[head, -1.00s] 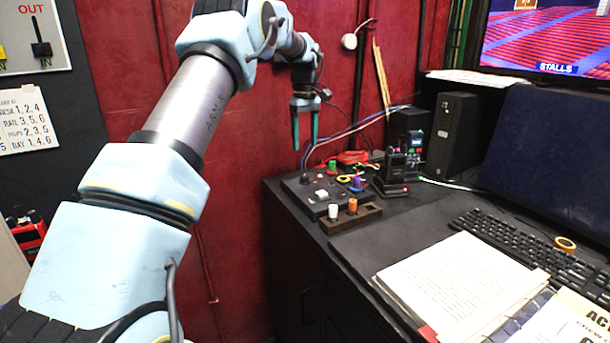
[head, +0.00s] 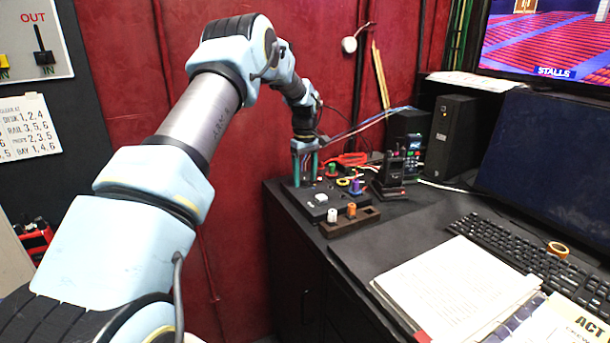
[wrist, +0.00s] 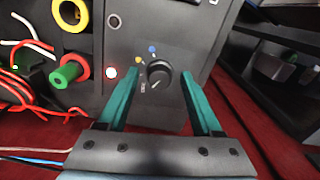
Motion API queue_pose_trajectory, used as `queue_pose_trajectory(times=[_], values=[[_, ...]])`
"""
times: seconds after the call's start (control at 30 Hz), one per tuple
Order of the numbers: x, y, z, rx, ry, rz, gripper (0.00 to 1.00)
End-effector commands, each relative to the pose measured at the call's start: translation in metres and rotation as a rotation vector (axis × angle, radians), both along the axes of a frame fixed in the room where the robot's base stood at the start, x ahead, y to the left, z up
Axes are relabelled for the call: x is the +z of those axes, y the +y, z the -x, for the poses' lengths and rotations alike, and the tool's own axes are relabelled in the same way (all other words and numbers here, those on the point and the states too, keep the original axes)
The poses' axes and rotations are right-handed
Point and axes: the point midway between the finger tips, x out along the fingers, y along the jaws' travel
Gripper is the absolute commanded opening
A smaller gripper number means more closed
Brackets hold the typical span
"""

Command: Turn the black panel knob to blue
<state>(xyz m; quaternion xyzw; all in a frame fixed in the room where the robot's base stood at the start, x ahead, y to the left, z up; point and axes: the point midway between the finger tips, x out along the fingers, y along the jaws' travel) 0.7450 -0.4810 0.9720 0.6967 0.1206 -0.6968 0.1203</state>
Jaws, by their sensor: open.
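The black panel knob (wrist: 158,73) shows in the wrist view on the dark panel (wrist: 150,115). Colored dots lie around it: a blue dot (wrist: 152,49) just above it, a yellow dot (wrist: 139,61) up and to the left, and a small white marking to the left. The knob's pale pointer line slants toward the lower left, not at the blue dot. My gripper (wrist: 158,92) is open, with one teal finger on each side of the knob and gaps between. In the head view my gripper (head: 305,180) is down at the panel's far left end, hiding the knob.
A wooden block (head: 350,220) with white and orange pegs stands in front. A black radio in its stand (head: 391,172) is to the right.

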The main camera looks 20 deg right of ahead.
Motion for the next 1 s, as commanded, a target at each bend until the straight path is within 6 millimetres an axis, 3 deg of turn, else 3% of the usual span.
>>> queue_pose_trajectory(times=[0.1,0.7,1.0], values=[[0.0001,0.0000,-0.0001,0.000,0.000,0.000,0.65],[0.0006,0.0003,-0.0001,0.000,0.000,0.000,0.00],[0.0006,0.0004,-0.0002,-0.005,0.000,-0.001,0.00]])
